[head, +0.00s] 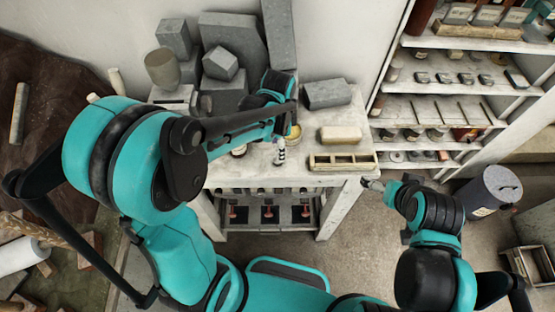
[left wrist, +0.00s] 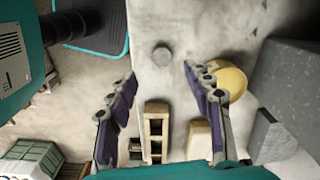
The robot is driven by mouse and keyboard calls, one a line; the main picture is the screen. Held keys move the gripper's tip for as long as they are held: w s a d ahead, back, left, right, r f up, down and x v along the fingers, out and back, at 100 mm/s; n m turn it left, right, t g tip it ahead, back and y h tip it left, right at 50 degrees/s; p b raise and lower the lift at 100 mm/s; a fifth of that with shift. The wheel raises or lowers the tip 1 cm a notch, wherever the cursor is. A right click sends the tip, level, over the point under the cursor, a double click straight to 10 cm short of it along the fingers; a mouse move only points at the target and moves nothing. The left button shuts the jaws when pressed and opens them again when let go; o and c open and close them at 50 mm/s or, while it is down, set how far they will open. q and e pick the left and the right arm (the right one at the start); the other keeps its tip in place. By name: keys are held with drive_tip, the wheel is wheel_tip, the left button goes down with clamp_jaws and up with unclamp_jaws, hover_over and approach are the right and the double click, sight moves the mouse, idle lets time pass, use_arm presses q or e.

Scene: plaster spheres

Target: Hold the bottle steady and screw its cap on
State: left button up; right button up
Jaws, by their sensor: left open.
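My left gripper (head: 280,156) is over the table, pointing down, left of the wooden tray. In the left wrist view, the fingers of my left gripper (left wrist: 160,95) are spread with nothing between the pads. A small grey round piece (left wrist: 162,54) stands on the tabletop beyond the fingertips; I cannot tell whether it is the cap or the bottle's top. A small round item (head: 238,151), partly behind my left arm, may be the same piece. No bottle is clearly identifiable. My right gripper (head: 373,185) is low beside the table's right front corner, its fingers too small to read.
A wooden compartment tray (head: 342,168) and a pale block (head: 340,134) sit on the table's right side. A round yellow item (left wrist: 231,81) is behind one left finger. Grey plaster blocks (head: 326,93) stand at the back. Shelves (head: 440,105) are at right.

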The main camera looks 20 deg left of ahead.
use_arm(q)
drive_tip(key=shift+w+f+b, duration=0.15)
drive_tip(key=shift+f+b, duration=0.45)
drive_tip(key=shift+f, duration=3.15)
drive_tip(key=c, duration=0.8)
